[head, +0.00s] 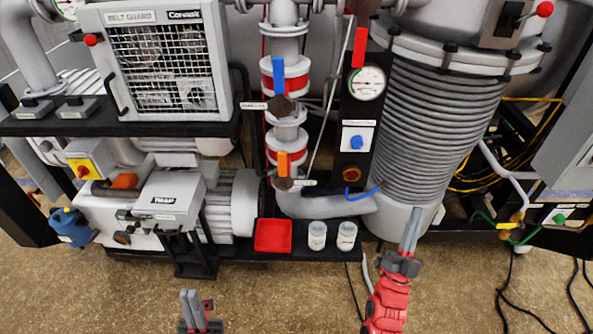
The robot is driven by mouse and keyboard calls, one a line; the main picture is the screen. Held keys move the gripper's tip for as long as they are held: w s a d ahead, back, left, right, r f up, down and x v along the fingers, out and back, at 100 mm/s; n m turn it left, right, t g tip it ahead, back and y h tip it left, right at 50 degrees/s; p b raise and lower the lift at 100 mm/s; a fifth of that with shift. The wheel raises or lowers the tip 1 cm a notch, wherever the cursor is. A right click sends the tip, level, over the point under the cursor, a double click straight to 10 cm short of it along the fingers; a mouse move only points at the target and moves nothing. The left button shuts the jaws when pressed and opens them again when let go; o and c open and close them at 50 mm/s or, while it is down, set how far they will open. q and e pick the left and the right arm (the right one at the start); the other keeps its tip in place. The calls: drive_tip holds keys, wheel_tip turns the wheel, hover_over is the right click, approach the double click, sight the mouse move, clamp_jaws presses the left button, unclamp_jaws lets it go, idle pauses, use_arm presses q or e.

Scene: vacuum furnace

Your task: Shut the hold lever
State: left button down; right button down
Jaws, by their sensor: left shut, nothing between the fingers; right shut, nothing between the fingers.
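No label that I can read names the hold lever. Several handles show: a blue lever (279,75) upright on the pipe, an orange lever (283,163) upright below it, a red handle (359,47) above the gauge, and a red-knobbed lever (534,14) at the top right. My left gripper (189,294) is shut and empty at the bottom, over the floor in front of the pump. My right gripper (412,220) is shut and empty, in front of the base of the ribbed column, below and to the right of the blue and orange levers.
A red tray (273,235) and two white cups (317,236) (347,236) sit on the low black shelf. A belt guard box (160,65) and pump (160,205) fill the left. A ribbed column (435,120) stands right. Cables lie at the right; the front floor is mostly clear.

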sight(283, 172)
drive_tip(key=w+d+f+m+g+y+b, duration=0.1)
drive_tip(key=w+f+m+g+y, duration=0.1)
drive_tip(key=w+f+y, duration=0.35)
drive_tip(key=w+d+f+m+g+y, duration=0.1)
drive_tip(key=w+d+f+g+y, duration=0.15)
drive_tip(key=w, duration=0.65)
drive_tip(key=a+r+n+g+y+b, duration=0.1)
drive_tip(key=a+r+n+g+y, duration=0.1)
drive_tip(key=a+y, duration=0.6)
drive_tip(key=a+r+n+g+y, duration=0.3)
drive_tip(key=a+y, duration=0.5)
drive_tip(key=a, duration=0.1)
drive_tip(key=shift+s+a+n+g+b, duration=0.35)
drive_tip(key=shift+s+n, duration=0.05)
drive_tip(key=shift+s, duration=0.05)
drive_tip(key=s+a+p+x, duration=0.2)
drive_tip(key=p+x, duration=0.1)
drive_tip(key=x, duration=0.9)
drive_tip(key=shift+w+a, duration=0.4)
